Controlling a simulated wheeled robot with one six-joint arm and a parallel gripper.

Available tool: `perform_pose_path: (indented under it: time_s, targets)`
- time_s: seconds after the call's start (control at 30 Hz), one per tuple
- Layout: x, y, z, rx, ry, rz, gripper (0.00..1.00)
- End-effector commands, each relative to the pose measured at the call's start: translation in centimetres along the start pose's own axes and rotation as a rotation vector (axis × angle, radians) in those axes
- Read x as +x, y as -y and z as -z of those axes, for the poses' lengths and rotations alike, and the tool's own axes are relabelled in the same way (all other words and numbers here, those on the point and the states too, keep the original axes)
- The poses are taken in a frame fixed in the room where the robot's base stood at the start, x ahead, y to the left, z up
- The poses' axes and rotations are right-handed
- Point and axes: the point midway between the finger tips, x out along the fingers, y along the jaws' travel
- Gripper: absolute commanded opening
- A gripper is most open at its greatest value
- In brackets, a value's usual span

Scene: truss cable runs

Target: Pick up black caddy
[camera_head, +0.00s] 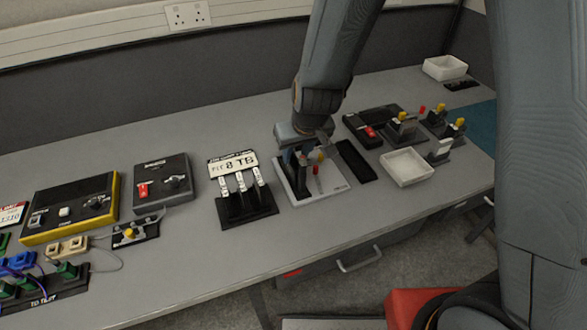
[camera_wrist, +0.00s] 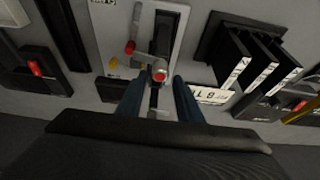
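My gripper (camera_wrist: 158,80) is open, its two blue-grey fingers apart. In the head view my gripper (camera_head: 303,153) is low over a pale plate (camera_head: 328,186) that carries a dark upright block (camera_head: 299,180) and small red and yellow knobs. In the wrist view a narrow dark and grey part with a red end (camera_wrist: 160,76) shows between the fingers, with gaps at both sides. A black rack (camera_head: 262,209) left of the plate holds three slim black caddies with white labelled ends (camera_head: 241,181); they also show in the wrist view (camera_wrist: 262,60). I cannot tell which piece is the named caddy.
A flat black strip (camera_head: 356,161) lies just right of the plate. A white tray (camera_head: 407,181), a black box with a red switch (camera_head: 362,131) and several small yellow-topped units stand farther right. Black and yellow boxes (camera_head: 72,190) and cables fill the left.

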Motion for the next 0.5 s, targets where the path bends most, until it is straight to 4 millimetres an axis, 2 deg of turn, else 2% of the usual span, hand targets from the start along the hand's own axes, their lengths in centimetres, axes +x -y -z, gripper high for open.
perform_pose_path:
  time_s: [0.03,0.33,0.5]
  targets:
    - [0.8,-0.1,-0.1,0.000,0.000,0.000,0.33]
    - [2.4,-0.1,0.0,0.000,0.000,0.000,0.33]
    - [4.2,-0.3,0.0,0.000,0.001,0.000,0.33]
